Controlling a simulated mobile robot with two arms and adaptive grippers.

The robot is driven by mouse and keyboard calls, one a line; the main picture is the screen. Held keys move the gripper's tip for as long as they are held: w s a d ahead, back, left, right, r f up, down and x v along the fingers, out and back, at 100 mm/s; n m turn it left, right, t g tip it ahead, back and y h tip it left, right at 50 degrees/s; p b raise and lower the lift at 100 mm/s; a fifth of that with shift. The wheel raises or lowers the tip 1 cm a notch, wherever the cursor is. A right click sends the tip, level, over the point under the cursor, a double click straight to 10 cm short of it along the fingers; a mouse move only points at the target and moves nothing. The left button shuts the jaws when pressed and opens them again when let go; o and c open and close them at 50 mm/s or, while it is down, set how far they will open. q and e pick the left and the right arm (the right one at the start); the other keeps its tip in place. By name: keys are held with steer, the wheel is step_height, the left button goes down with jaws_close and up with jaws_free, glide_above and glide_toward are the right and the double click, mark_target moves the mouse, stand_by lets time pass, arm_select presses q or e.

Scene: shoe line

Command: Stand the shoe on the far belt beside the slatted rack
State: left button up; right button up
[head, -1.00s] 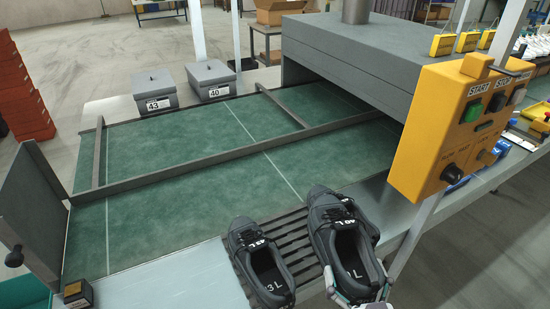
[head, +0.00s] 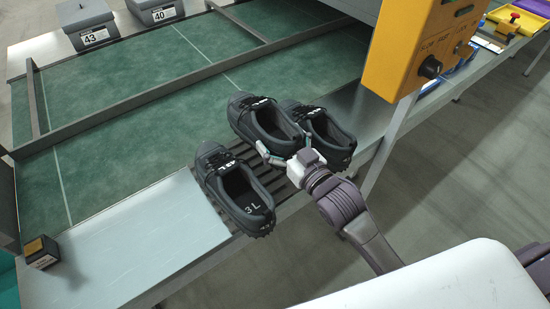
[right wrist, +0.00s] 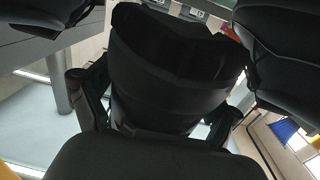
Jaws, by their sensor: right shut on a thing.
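Three dark grey lace-up shoes are close together in the head view. The left shoe (head: 212,168), with "3 L" on its insole, stands on the slatted rack (head: 282,183). My right gripper (head: 282,153) is shut on the heel of the middle shoe (head: 248,118), whose toe points to the green belt (head: 150,140). I cannot tell whether the held shoe touches anything below. The right shoe (head: 330,152) is just right of it, partly hidden by it. In the right wrist view the held heel (right wrist: 175,85) fills the space between the fingers. My left gripper is out of view.
A metal rail (head: 130,103) divides the green belt into near and far lanes, both clear. Grey boxes marked 43 (head: 85,22) and 40 (head: 158,10) stand beyond. A yellow control box (head: 420,45) overhangs the right side. A small black-and-yellow block (head: 42,252) sits lower left.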

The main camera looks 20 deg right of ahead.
steer(key=shift+f+b, duration=0.35)
steer(key=shift+f, duration=2.8)
steer(key=shift+f, duration=0.15)
steer(key=o, duration=1.2)
steer(key=shift+s, duration=0.1)
steer(key=v, duration=1.2)
